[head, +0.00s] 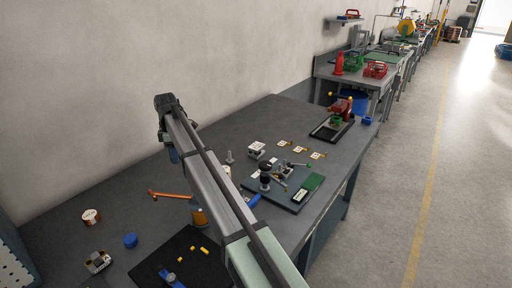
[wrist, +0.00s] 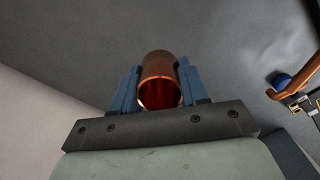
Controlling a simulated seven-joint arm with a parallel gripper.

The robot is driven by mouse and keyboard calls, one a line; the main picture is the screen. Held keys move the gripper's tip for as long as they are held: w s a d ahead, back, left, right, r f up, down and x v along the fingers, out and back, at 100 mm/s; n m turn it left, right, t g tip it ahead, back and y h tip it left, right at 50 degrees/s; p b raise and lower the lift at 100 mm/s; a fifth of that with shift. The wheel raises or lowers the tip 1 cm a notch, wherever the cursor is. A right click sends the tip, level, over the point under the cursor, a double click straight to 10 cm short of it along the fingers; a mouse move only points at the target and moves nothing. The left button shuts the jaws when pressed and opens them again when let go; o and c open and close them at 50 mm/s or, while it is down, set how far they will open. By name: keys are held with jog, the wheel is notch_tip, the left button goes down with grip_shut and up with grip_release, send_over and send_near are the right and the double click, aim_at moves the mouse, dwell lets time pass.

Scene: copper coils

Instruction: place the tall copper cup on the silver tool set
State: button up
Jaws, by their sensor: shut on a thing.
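My gripper (wrist: 159,76) shows in the wrist view with its two blue fingers on either side of the tall copper cup (wrist: 158,66). It is shut on the cup, whose open round end faces the camera. In the head view my arm reaches up and left over the bench; the cup cannot be made out there. A small silver and dark item (head: 98,262), which looks like the silver tool set, lies at the lower left of the bench. The cup is apart from it.
A black mat (head: 186,258) with yellow bits is at the front. A green-grey board (head: 290,198) with tools is to the right. The wall runs behind.

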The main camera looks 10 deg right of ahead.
jog(key=w+d+r+m, duration=0.1)
jog(key=w+d, duration=0.3)
jog(key=d, duration=0.6)
jog(key=w+d+r+m, duration=0.1)
jog(key=w+d, duration=0.2)
jog(key=d, duration=0.6)
jog(key=w+d+r+m, duration=0.15)
jog(key=w+d, duration=0.25)
jog(key=d, duration=0.6)
jog(key=n, duration=0.7)
send_over(257, 146)
jog(key=shift+w+a+f, duration=0.1)
jog(key=shift+w+f, duration=0.05)
jog(key=shift+f, duration=4.3)
jog(key=shift+f, duration=0.1)
jog(key=o, duration=0.8)
jog(key=shift+o, duration=1.3)
notch_tip(257, 146, up, 12)
